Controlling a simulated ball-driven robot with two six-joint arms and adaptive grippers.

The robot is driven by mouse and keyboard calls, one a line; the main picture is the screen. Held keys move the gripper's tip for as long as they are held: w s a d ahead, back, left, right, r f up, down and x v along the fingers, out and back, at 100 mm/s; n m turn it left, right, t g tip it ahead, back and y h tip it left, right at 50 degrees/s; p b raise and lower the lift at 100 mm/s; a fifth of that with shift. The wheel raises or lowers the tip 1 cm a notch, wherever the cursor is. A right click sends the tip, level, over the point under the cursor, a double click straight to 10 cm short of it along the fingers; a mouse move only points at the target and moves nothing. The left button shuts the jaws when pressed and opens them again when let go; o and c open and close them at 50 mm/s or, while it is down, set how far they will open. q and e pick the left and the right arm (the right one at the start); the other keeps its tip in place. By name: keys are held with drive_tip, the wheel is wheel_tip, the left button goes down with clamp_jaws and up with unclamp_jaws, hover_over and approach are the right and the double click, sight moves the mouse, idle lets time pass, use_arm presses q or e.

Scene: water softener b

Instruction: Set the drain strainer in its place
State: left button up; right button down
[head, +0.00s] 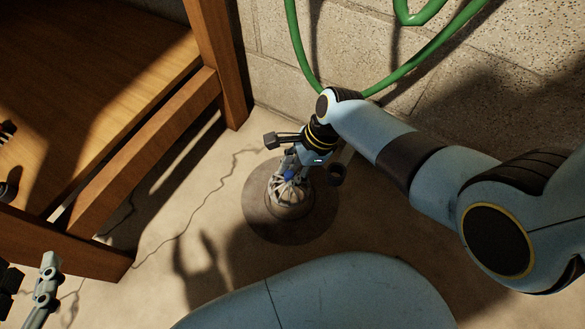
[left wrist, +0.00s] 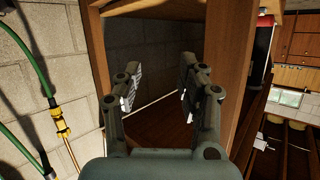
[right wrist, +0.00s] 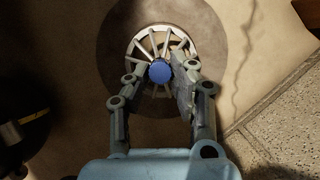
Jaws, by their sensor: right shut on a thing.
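The drain strainer (right wrist: 143,43) is a pale, spoked dome with a blue knob (right wrist: 159,71) on top. In the head view the strainer (head: 291,192) is at the middle of a dark round patch (head: 262,222) on the floor. My right gripper (right wrist: 161,79) is above it, shut on the blue knob. The strainer looks roughly upright. Whether it is seated or slightly raised cannot be told. My left gripper (left wrist: 160,82) is open and empty, in front of wooden posts; part of it (head: 42,290) shows at the lower left of the head view.
A wooden bench (head: 95,80) with thick legs stands at the left. A block wall (head: 460,80) with green hose (head: 300,50) is behind the patch. A crack (head: 185,225) runs across the floor. Open floor lies between the bench and the patch.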

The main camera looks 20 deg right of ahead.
drive_tip(key=shift+f, duration=0.15)
drive_tip(key=shift+f+b, duration=0.45)
drive_tip(key=shift+f, duration=0.4)
wheel_tip(320, 180, down, 2)
drive_tip(key=shift+f+b, duration=0.25)
drive_tip(key=shift+b, duration=0.5)
use_arm(q)
drive_tip(key=w+d+r+m+t+h, duration=0.1)
drive_tip(key=w+r+t, duration=0.2)
drive_tip(key=r, duration=0.5)
drive_tip(key=w+r+t+h, duration=0.1)
drive_tip(key=w+r+t, duration=0.3)
drive_tip(key=r, duration=0.4)
drive_tip(key=shift+w+d+r+m+t, duration=0.15)
drive_tip(key=shift+d+r+m+t, duration=0.05)
drive_tip(key=shift+d+m+t, duration=0.2)
drive_tip(key=shift+f, duration=0.25)
